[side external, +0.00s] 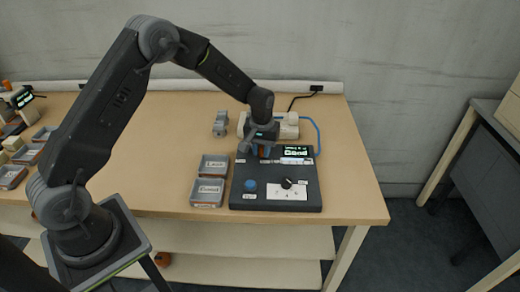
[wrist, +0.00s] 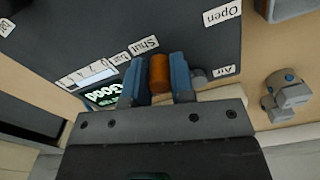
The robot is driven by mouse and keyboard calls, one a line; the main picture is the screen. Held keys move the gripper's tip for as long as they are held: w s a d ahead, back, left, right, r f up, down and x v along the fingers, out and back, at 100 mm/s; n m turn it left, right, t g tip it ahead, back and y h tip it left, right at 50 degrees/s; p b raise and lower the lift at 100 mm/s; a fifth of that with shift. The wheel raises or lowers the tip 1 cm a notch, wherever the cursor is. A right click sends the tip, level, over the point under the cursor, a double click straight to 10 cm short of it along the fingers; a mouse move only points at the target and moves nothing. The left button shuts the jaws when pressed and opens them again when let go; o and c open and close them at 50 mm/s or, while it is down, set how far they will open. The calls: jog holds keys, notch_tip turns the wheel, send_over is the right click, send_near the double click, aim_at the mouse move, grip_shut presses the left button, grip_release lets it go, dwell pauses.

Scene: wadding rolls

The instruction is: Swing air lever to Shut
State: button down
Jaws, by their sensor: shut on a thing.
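The dark control panel (side external: 275,201) sits on the table, and it also fills the upper part of the wrist view (wrist: 110,25). My gripper (wrist: 157,62) has its two blue fingers closed on the orange grip of the air lever (wrist: 160,74). The "Shut" label (wrist: 143,44) is just beyond the left finger. The "Open" label (wrist: 222,17) is farther off, up and right. The "Air" label (wrist: 226,70) is to the right, beside a grey part (wrist: 198,77). In the side view my gripper (side external: 262,150) covers most of the lever at the panel's back edge.
The panel has a lit display (side external: 295,151), a blue button (side external: 251,185) and a black knob (side external: 287,183). Two labelled trays (side external: 208,192) stand left of it. A grey fitting (side external: 220,123) stands behind. A blue hose (side external: 316,131) loops at the back right.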

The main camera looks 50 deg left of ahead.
aim_at(262, 147)
jog(key=shift+w+r, duration=0.1)
jog(key=shift+w, duration=0.05)
jog(key=c, duration=1)
grip_release()
jog(key=shift+o, duration=0.2)
notch_tip(262, 147, up, 14)
